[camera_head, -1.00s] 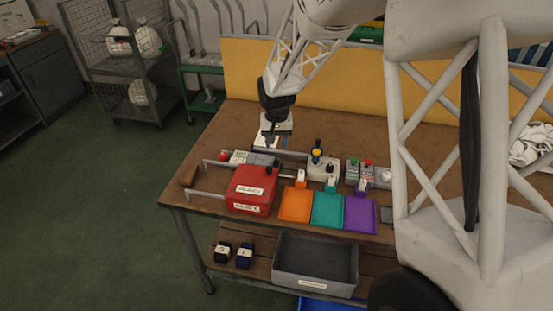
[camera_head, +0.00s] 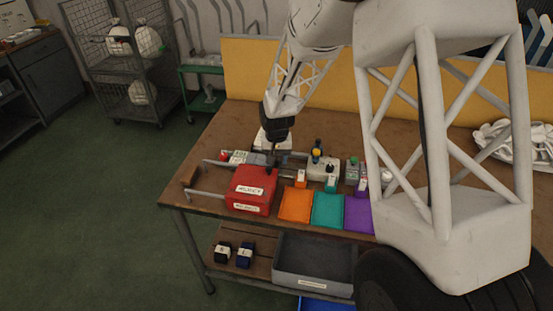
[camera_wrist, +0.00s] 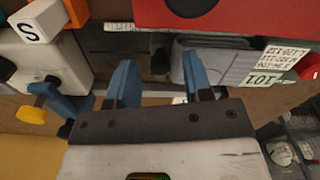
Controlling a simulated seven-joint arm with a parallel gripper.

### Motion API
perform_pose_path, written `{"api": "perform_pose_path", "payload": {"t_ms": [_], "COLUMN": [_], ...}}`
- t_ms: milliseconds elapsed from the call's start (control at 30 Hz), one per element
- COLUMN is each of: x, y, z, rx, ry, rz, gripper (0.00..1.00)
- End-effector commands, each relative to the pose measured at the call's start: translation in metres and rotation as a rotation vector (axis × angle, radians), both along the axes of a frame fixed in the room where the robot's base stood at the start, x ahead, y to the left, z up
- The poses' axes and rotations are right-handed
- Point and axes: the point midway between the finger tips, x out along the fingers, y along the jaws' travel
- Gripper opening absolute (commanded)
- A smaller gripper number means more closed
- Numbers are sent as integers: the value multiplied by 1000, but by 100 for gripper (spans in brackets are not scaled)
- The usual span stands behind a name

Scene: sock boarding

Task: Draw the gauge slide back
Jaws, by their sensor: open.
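My gripper (camera_wrist: 160,75) is open, its two blue fingers apart and pointing down over the gauge area. The slide's body is mostly hidden there.
Orange (camera_head: 295,204), teal (camera_head: 328,210) and purple (camera_head: 358,214) trays line the table's front. Grey folded fabric (camera_wrist: 218,60) lies to the right.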

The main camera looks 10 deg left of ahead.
Motion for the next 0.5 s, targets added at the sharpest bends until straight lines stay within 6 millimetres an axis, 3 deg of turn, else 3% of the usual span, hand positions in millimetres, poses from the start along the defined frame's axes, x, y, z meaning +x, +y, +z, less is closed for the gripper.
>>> {"api": "perform_pose_path", "payload": {"t_ms": [333,500], "x": [0,0], "y": [0,0], "z": [-2,-2], "rx": [0,0], "ry": [0,0], "rz": [0,0], "gripper": [46,20]}}
